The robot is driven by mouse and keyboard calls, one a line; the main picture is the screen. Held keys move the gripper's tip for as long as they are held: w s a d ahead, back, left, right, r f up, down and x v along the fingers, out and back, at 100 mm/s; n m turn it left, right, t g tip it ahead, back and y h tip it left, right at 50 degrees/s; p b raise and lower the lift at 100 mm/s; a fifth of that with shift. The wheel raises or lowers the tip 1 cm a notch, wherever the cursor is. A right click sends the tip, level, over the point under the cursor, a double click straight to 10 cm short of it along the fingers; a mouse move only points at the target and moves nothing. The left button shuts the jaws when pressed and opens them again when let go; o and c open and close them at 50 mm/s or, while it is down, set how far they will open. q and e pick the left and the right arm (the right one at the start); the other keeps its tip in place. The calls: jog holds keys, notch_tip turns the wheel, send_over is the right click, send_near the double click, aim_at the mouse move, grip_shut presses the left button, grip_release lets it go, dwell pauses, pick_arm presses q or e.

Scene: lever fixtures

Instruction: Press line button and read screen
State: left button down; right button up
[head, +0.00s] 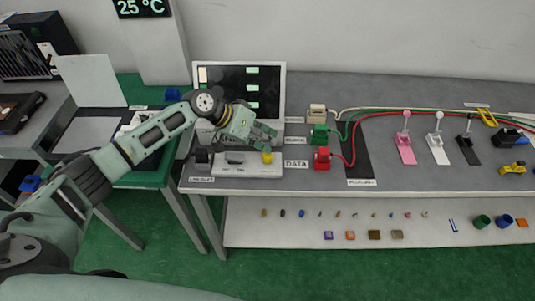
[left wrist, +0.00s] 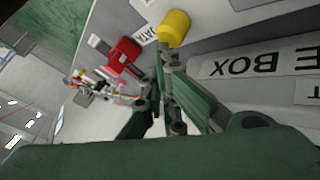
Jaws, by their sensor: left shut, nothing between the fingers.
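A yellow button (head: 267,158) stands on the right part of a light grey box (head: 230,170) at the bench's left end. It also shows in the left wrist view (left wrist: 174,28) as a short yellow cylinder. My left gripper (head: 272,138) is shut and empty, just above and behind the button in the head view. In the left wrist view its fingertips point at the button; I cannot tell whether they touch it. The screen (head: 225,77) stands behind the box, dark with several pale green fields and one cream field. My arm covers its lower part. My right gripper is not in view.
Red (head: 322,158), green (head: 319,134) and cream (head: 317,113) plugs with cables stand right of the box. A black knob (head: 202,156) is at its left. Pink, white and black levers stand farther right. A lower shelf (head: 290,235) holds small parts.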

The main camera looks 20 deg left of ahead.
pick_arm(q)
jog(key=shift+f+b, duration=0.5)
jog(key=shift+f, duration=0.2)
dwell(0.4)
jog(key=shift+r, duration=0.1)
jog(key=shift+r+p, duration=0.7)
jog(key=shift+p, duration=0.05)
jog(key=shift+r, duration=0.3)
notch_tip(320, 180, up, 5)
jog(key=p, duration=0.4)
dwell(0.4)
